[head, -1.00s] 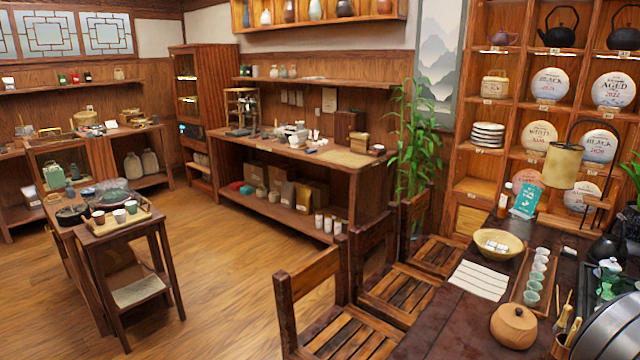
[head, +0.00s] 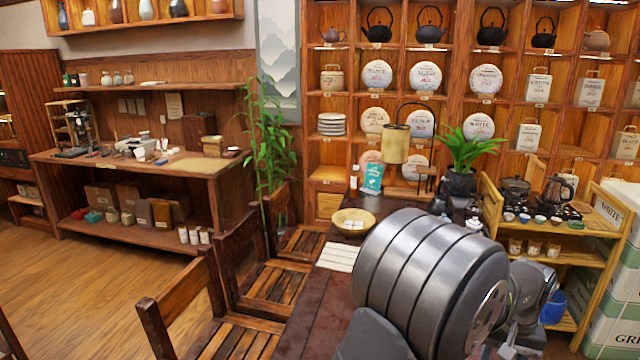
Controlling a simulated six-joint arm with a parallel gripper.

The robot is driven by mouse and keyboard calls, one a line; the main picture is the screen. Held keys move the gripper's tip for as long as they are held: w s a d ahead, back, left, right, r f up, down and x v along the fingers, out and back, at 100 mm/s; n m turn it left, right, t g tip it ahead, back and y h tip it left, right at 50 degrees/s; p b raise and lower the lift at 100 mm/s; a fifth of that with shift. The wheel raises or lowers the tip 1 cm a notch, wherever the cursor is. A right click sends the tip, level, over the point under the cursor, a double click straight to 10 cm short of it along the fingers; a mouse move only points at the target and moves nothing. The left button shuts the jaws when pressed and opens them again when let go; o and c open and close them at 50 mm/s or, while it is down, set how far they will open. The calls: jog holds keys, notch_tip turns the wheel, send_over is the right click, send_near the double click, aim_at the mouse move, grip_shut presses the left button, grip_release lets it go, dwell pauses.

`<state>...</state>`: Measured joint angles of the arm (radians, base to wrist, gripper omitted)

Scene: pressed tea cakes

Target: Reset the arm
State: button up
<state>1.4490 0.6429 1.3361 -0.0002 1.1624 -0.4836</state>
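My own grey arm fills the lower right of the head view, its large ribbed link over the dark table (head: 310,318). I cannot make out gripper fingers on it. Round pale tea cakes stand upright in the wooden shelf (head: 455,68), including one in the upper row (head: 377,75), one to its right (head: 425,76) and one further right (head: 484,79). More tea cakes stand in the rows below. My arm is apart from the shelf in the picture and hides much of the table top.
A tan bowl (head: 353,222) and a striped white mat (head: 339,257) lie on the table left of my arm. A lamp (head: 396,144) stands behind. A wooden cart (head: 560,228) with cups and a kettle is at right. Wooden chairs (head: 190,310) line the table's left side.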

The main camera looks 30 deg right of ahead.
notch_tip(320, 180, down, 16)
jog(key=shift+r, duration=0.1)
jog(key=shift+d+m, duration=0.1)
jog(key=shift+m, duration=0.2)
jog(key=m, duration=0.5)
jog(key=shift+m, duration=0.3)
jog(key=m, duration=0.6)
jog(key=shift+r, duration=1.05)
